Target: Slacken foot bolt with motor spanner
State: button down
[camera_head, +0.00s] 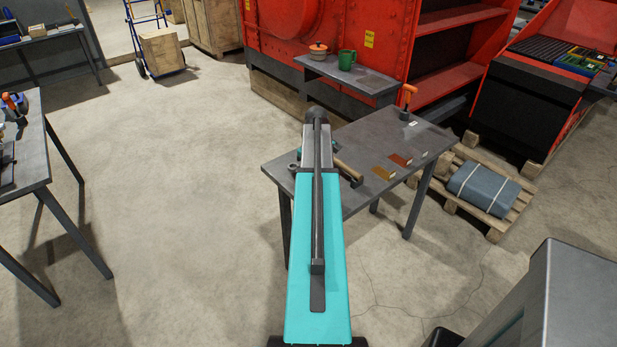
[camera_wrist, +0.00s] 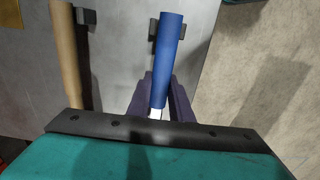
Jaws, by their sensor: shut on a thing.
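In the wrist view, my gripper (camera_wrist: 160,82) has its dark purple fingers on both sides of a blue-handled tool (camera_wrist: 170,38) and is shut on it. The handle points up the picture, and a bit of bright metal shows near the gripper body. The tool's working end is hidden, so I cannot tell whether it is the motor spanner. A dark block sits beside the handle's upper end. In the head view, my arm covers the gripper and part of the grey table (camera_head: 362,140). I cannot make out the foot bolt.
A wooden-handled hammer (camera_head: 348,171) lies on the table; its handle (camera_wrist: 68,55) is left of the tool. An orange-handled item (camera_head: 408,97) stands at the table's far right. A shelf holds a green mug (camera_head: 346,59) and an orange pot (camera_head: 318,49). A pallet (camera_head: 480,190) stands at right.

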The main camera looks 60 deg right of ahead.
jog(key=shift+r+p, duration=1.4)
jog(key=shift+r, duration=1.25)
jog(key=s+a+r+p, duration=0.8)
jog(key=a+r, duration=0.4)
jog(key=shift+s+a, duration=0.15)
jog(key=shift+s, duration=0.15)
dwell(1.1)
jog(key=shift+w+f, duration=0.1)
dwell(0.5)
